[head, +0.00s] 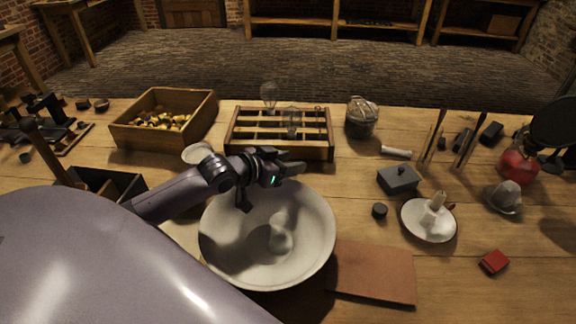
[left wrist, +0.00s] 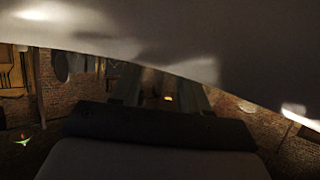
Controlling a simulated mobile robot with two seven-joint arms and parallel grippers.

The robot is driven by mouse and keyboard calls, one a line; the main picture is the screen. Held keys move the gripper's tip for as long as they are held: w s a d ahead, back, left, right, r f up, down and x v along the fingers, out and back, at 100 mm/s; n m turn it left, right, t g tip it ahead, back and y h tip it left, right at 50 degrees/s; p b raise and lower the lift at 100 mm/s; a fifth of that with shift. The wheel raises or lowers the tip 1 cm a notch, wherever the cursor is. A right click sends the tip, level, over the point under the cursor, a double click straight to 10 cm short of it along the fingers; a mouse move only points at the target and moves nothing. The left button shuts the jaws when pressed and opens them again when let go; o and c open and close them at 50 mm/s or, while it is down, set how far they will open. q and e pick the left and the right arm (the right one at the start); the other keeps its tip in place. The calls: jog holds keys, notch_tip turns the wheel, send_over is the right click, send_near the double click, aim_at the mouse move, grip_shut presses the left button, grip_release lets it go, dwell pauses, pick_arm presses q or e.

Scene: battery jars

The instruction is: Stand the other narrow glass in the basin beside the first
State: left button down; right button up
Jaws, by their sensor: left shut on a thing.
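The pale round basin (head: 222,255) stands on the table at centre. A clear glass (head: 280,240) shows inside it near the middle, its upper outline faint. My left gripper (head: 292,163) reaches over the basin's far rim and is shut on a narrow glass, which is too see-through and shaded to outline well. In the left wrist view the dark fingers (left wrist: 165,92) show with a dim pale patch between them. Two clear rounded glasses, one farther (head: 269,94) and one nearer (head: 292,120), show at the wooden rack. My right gripper is not in view.
The wooden rack (head: 240,147) stands just behind the basin. A crate of yellowish pieces (head: 122,136) is at back left. A brown mat (head: 372,275) lies right of the basin, with a candle dish (head: 416,226) and dark box (head: 398,179) beyond. The front right table is mostly clear.

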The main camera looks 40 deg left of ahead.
pick_arm(q)
jog(key=shift+f, duration=0.4)
jog(key=c, duration=0.8)
grip_release()
jog(key=shift+f, duration=0.15)
